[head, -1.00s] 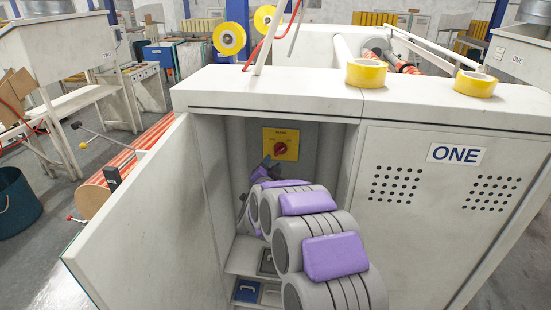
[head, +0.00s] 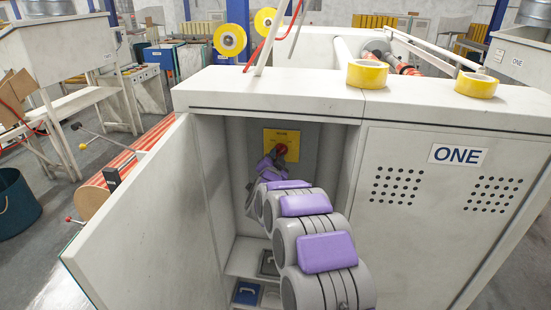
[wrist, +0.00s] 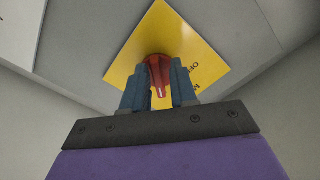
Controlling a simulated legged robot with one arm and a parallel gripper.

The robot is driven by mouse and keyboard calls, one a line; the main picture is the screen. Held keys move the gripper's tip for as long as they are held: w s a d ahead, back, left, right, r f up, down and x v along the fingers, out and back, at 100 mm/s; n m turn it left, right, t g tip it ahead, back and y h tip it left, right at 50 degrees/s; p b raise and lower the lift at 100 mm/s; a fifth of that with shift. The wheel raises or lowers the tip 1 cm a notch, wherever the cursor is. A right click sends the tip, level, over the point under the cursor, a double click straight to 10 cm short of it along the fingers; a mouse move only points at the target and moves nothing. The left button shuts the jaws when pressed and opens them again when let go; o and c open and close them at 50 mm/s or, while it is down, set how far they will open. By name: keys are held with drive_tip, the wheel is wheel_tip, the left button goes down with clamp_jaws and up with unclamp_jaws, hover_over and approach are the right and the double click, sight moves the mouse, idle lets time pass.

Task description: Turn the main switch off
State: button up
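The main switch is a red rotary knob (head: 281,149) on a yellow plate (head: 292,134) at the back of the open cabinet. In the wrist view the knob (wrist: 159,72) stands out from the yellow plate (wrist: 190,50), which appears tilted and carries dark lettering, part of it "OF". My gripper (wrist: 160,85) has its two blue-grey fingers apart, one on each side of the knob's handle. Whether either finger touches it is hard to tell. In the head view my gripper (head: 274,160) is at the lower part of the plate and partly covers it.
The cabinet door (head: 150,220) stands open on the left. The cabinet's right front panel (head: 430,230), labelled ONE, borders the opening. Shelves with small boxes (head: 247,292) lie low inside, below my arm. Yellow tape rolls (head: 366,73) sit on the top.

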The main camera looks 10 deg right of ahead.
drive_tip(key=shift+d, duration=0.5)
drive_tip(key=c, duration=0.3)
drive_tip(key=shift+c, duration=0.8)
drive_tip(key=shift+a, duration=0.1)
clamp_jaws()
drive_tip(key=shift+f, duration=0.1)
drive_tip(key=shift+n+p, duration=0.3)
drive_tip(key=shift+p, duration=0.25)
drive_tip(key=n+p, duration=1)
drive_tip(key=p, duration=0.1)
drive_tip(key=n+p, duration=0.5)
drive_tip(key=shift+s+d, duration=0.2)
drive_tip(key=shift+d, duration=0.1)
drive_tip(key=shift+n, duration=0.3)
